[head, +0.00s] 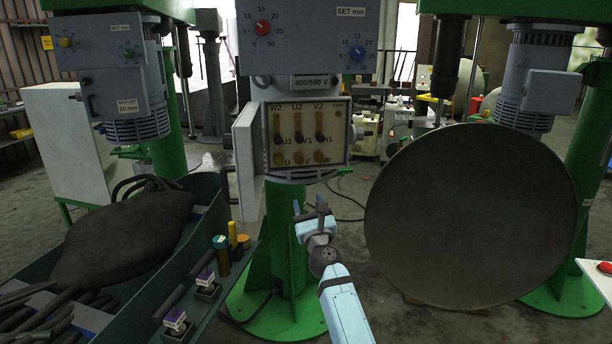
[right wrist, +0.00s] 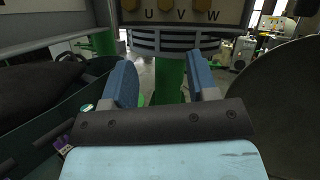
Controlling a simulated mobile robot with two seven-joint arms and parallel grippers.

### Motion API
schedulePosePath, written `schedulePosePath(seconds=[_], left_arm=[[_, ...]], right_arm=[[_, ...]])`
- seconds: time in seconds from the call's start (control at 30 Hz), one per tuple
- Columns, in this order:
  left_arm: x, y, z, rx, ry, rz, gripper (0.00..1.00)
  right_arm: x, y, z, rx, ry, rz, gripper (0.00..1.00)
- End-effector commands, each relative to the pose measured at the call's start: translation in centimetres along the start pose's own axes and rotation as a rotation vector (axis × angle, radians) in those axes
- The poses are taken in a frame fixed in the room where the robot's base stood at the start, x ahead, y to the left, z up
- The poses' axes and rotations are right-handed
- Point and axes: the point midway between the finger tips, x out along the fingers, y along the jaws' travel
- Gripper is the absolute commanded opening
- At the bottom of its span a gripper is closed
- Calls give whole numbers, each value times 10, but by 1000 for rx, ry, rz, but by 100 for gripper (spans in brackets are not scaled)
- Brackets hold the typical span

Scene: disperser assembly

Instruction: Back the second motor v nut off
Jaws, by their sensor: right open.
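The motor terminal box (head: 346,140) is open, its grey lid (head: 246,160) swung out to the left. Inside is a beige board with brass-coloured nuts and dark upright links, lettered W2, U2, V2 on top, U1, V1, W1 in the middle and U, V, W below. The V nut (head: 306,158) sits in the middle of the bottom row. My right gripper (head: 319,206) is below the box, apart from it. In the right wrist view its blue fingers (right wrist: 162,78) are open and empty, with the board's lower edge (right wrist: 185,15) above them. My left gripper is not in view.
A large dark disc (head: 470,215) stands at the right. At the left, a green tray (head: 215,225) holds a dark bag (head: 130,232), with small purple-topped parts (head: 175,318) on its near ledge. The green column (head: 285,240) is behind my right arm.

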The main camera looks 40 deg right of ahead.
Motion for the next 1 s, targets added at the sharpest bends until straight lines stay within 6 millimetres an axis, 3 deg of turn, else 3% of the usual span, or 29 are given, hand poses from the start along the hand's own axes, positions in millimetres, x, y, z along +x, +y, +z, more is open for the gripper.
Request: schedulePosePath(seconds=[0.1,0.27,0.7,1.0], left_arm=[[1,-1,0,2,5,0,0],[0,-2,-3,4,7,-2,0],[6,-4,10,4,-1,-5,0],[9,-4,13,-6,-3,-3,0]], right_arm=[[11,-6,3,93,-5,-29,53],[29,-8,4,99,-7,-30,53],[117,-10,2,94,-6,-28,53],[146,-10,4,94,-6,-27,53]])
